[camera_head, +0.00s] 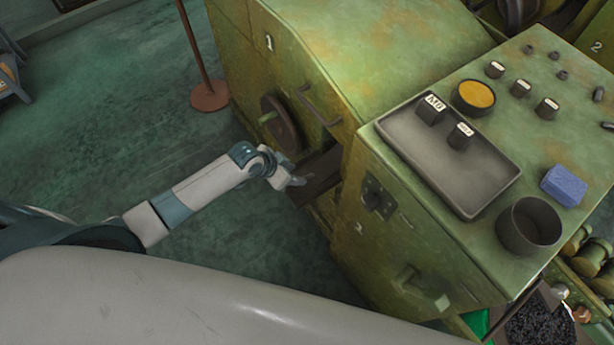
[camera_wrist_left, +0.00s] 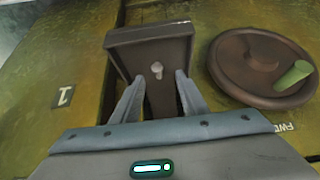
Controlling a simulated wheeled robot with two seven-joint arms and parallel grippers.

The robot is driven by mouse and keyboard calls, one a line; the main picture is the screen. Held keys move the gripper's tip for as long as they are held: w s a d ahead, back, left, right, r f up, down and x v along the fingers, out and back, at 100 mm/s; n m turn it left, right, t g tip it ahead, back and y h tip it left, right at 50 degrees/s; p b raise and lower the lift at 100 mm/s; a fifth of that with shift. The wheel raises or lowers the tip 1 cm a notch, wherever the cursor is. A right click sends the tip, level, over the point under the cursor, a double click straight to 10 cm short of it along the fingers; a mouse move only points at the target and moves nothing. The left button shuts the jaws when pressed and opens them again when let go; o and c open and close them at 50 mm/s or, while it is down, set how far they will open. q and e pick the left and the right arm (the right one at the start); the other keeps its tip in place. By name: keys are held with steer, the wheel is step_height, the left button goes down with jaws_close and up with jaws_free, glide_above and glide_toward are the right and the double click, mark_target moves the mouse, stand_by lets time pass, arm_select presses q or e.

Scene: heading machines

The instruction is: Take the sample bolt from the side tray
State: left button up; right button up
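The side tray (camera_wrist_left: 183,52) is a dark brown tray with raised walls, sticking out from the green machine. In the left wrist view a small pale bolt (camera_wrist_left: 157,70) lies in it. In the head view the tray (camera_head: 320,178) is partly hidden, and I cannot make out the bolt. My left gripper (camera_head: 297,181) is at the tray's near end. In the wrist view its two fingers (camera_wrist_left: 158,92) are apart, with the bolt beyond and between the tips and nothing held. My right gripper is not in view.
A brown handwheel (camera_wrist_left: 240,70) with a green handle is close to the right of the tray in the wrist view. The machine's top holds a grey tray (camera_head: 475,190), a dark cup (camera_head: 528,228) and a blue block (camera_head: 564,186). The green floor (camera_head: 110,120) at left is mostly clear.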

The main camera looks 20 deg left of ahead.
mark_target(307, 177)
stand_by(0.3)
arm_select(q)
steer(key=shift+w+d+f+p, duration=0.3)
steer(key=shift+d+f, duration=0.1)
steer(key=shift+f, duration=0.05)
steer(key=shift+x, duration=1.95)
steer(key=shift+d+r, duration=0.1)
steer(key=shift+d, duration=0.05)
jaws_close()
